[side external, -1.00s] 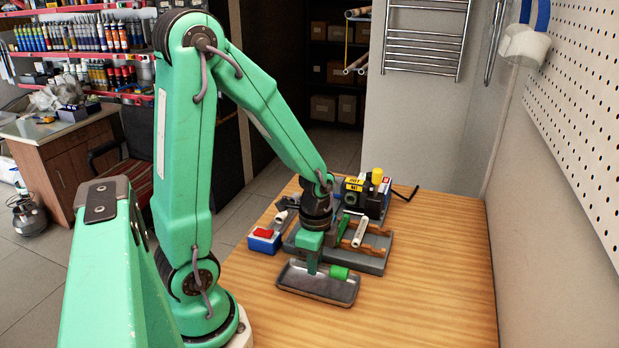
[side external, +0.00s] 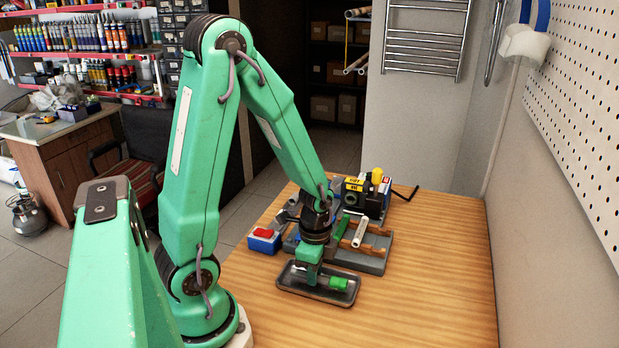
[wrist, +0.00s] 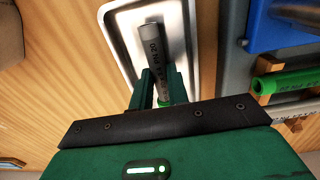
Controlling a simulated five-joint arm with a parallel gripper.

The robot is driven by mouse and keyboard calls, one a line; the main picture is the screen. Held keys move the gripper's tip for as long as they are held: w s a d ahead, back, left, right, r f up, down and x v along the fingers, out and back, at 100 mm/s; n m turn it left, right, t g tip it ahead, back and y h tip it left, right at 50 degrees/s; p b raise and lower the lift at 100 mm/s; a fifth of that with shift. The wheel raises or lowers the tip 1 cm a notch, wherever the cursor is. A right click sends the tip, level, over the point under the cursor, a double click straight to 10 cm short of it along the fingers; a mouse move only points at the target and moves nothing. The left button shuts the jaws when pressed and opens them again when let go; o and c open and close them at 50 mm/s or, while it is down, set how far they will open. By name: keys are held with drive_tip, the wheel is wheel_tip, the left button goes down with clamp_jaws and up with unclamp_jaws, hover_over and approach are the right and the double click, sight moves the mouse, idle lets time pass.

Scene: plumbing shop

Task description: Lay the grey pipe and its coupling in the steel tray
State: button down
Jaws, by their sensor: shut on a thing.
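The steel tray (side external: 348,297) lies on the wooden bench, with its pale floor also showing in the wrist view (wrist: 118,22). My gripper (side external: 308,281) is low over the tray, its fingers (wrist: 158,88) closed on the grey pipe (wrist: 153,42). In the wrist view the pipe runs lengthwise over the tray floor, away from the fingers. Its green coupling (side external: 338,283) sticks out to the right of the gripper in the side view, within the tray's outline. Only a sliver of green shows between the fingers in the wrist view. I cannot tell whether the pipe touches the tray floor.
Behind the tray stands a grey holder (side external: 372,264) with wooden rests, carrying a green pipe (side external: 342,227) and a white pipe (side external: 359,232). A blue box with a red top (side external: 264,238) is to its left. A machine with yellow labels (side external: 367,193) stands behind. The bench's right side is clear.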

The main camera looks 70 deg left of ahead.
drive_tip(key=c, duration=1.3)
unclamp_jaws()
drive_tip(key=shift+r, duration=0.15)
drive_tip(key=shift+r, duration=3.75)
drive_tip(key=shift+r, duration=0.1)
